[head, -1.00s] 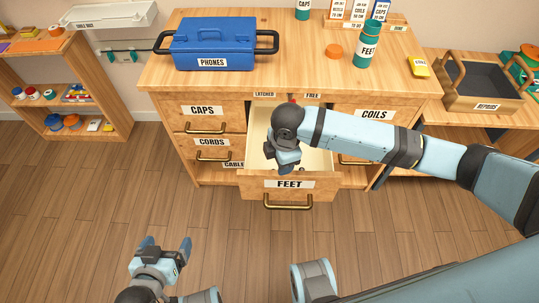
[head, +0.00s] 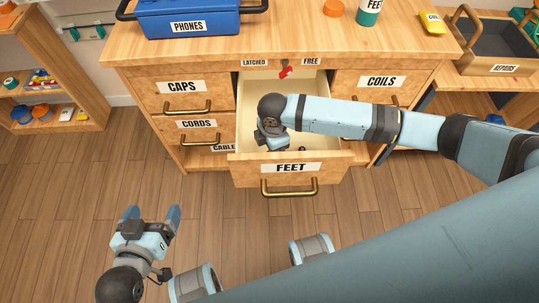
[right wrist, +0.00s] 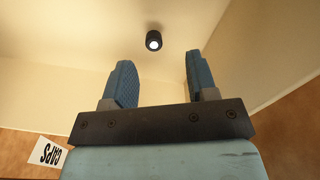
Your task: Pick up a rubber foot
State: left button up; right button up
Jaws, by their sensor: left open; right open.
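The FEET drawer (head: 333,160) is pulled open below the desk top. My right arm reaches into it, and my right gripper (head: 272,140) is inside, its fingers mostly hidden in the head view. In the right wrist view the right gripper (right wrist: 157,72) is open and empty. A small black round rubber foot (right wrist: 154,40) with a pale centre lies on the cream drawer floor just beyond the fingertips, between their lines, not touched. A small dark spot (head: 302,148) in the drawer may be a foot. My left gripper (head: 150,220) is open and empty over the floor.
Drawers labelled CAPS (head: 182,88), CORDS and COILS (head: 381,83) are closed around the open one. A red knob (head: 286,72) sits between LATCHED and FREE labels above it. The drawer walls stand close around my right gripper. A blue PHONES box (head: 188,18) stands on the desk.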

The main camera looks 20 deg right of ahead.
jog(key=shift+w+a+f, duration=0.1)
jog(key=shift+f, duration=0.55)
jog(key=f+b, duration=0.2)
jog(key=f, duration=0.1)
jog(key=shift+w+a+f, duration=0.15)
jog(key=shift+w+f, duration=0.15)
jog(key=shift+w, duration=0.05)
jog(key=shift+f, duration=0.35)
pick_arm(q)
jog(key=r, duration=0.1)
jog(key=w+d+r+t+h, duration=0.1)
jog(key=r, duration=0.1)
jog(key=d+r+t, duration=0.1)
jog(key=shift+w+d+r, duration=0.1)
jog(key=shift+w+r, duration=0.1)
jog(key=shift+w, duration=0.15)
pick_arm(e)
grip_shut()
